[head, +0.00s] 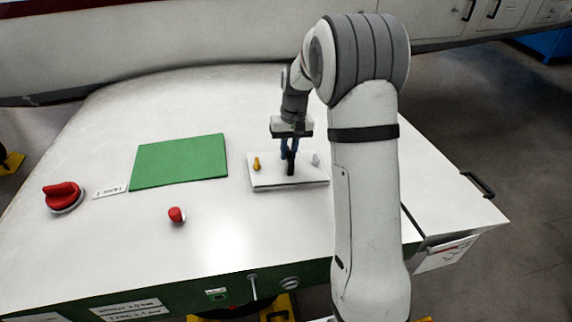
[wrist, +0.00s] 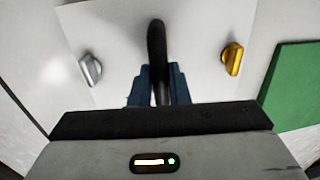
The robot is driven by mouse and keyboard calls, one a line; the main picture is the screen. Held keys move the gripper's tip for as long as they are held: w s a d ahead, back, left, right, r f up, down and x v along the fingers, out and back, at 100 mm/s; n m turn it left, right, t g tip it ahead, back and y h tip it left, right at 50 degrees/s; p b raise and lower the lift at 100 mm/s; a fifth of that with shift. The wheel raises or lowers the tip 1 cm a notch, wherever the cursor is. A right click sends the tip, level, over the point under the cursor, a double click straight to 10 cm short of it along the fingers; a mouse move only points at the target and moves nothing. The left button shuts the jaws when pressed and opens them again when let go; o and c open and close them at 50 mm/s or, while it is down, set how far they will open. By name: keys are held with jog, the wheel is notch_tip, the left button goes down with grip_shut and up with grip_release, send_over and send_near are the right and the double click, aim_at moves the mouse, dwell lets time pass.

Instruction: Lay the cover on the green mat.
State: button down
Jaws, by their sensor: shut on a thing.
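The cover (head: 310,180) is a pale flat plate with a black handle in its middle, a yellow latch (head: 256,164) on the left and a grey latch (head: 316,160) on the right. It lies level at or very near the white top, right of the green mat (head: 180,160) and apart from it. My gripper (head: 290,152) points down with its blue fingers shut on the cover's black handle. In the wrist view the handle (wrist: 157,50) stands between the fingers, and the mat (wrist: 300,88) shows at the right edge. The mat is bare.
A large red knob (head: 63,196) and a small label (head: 109,191) are left of the mat. A small red button (head: 177,215) stands in front of it. The white top (head: 230,220) is otherwise clear around the mat. My arm hides part of the right side.

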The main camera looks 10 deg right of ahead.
jog(key=shift+r, duration=0.35)
jog(key=shift+w+d+r+p, duration=0.1)
jog(key=shift+d+r+p, duration=0.05)
jog(key=shift+r+p, duration=0.65)
